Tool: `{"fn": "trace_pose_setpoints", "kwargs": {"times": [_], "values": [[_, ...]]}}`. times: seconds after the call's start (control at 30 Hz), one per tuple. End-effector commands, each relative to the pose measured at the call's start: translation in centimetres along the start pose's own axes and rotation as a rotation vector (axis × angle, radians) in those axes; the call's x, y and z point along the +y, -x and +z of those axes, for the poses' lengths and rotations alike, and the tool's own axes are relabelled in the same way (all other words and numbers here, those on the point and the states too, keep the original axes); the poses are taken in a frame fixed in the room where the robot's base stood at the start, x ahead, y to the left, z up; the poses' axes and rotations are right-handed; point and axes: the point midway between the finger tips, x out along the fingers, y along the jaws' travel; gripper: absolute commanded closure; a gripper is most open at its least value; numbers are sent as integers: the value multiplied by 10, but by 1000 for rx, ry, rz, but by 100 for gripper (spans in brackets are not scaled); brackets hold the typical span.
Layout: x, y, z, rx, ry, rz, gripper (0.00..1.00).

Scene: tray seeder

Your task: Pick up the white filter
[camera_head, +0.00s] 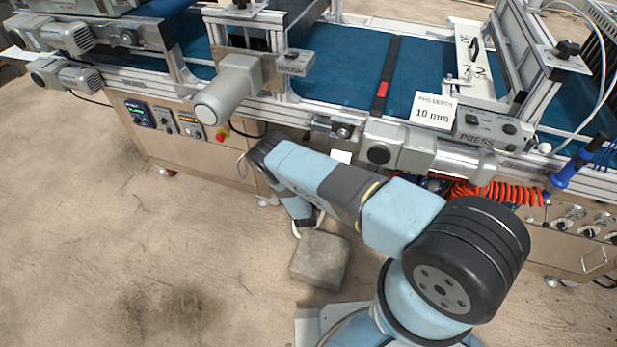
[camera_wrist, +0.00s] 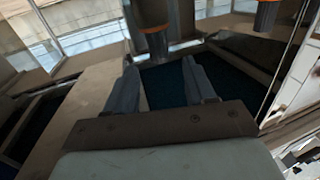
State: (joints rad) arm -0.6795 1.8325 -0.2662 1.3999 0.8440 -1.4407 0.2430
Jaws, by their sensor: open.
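My gripper (camera_wrist: 160,82) shows in the wrist view with its two grey fingers apart and nothing between them. A dark blue surface lies beyond the fingertips. I cannot make out the white filter for certain in either view. In the head view a small plain white piece (camera_head: 341,157) shows at the machine's front, above my arm, but I cannot tell what it is. The fingers are not clear in the head view.
The tray seeder has a blue belt (camera_head: 331,60), a white "10 mm" sign (camera_head: 434,112) and a coiled orange hose (camera_head: 494,193). A grey block (camera_head: 319,260) lies on the floor. The wrist view shows an orange-ringed cylinder (camera_wrist: 155,42) ahead. Floor at left is clear.

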Motion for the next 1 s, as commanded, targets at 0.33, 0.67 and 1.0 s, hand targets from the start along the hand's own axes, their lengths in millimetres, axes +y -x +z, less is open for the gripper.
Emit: {"fn": "trace_pose_setpoints", "kwargs": {"times": [0.33,0.67,1.0], "values": [[0,-44,0,1,-1,1,45],[-1,-53,0,0,0,-1,45],[-1,-52,0,0,-1,-1,74]]}}
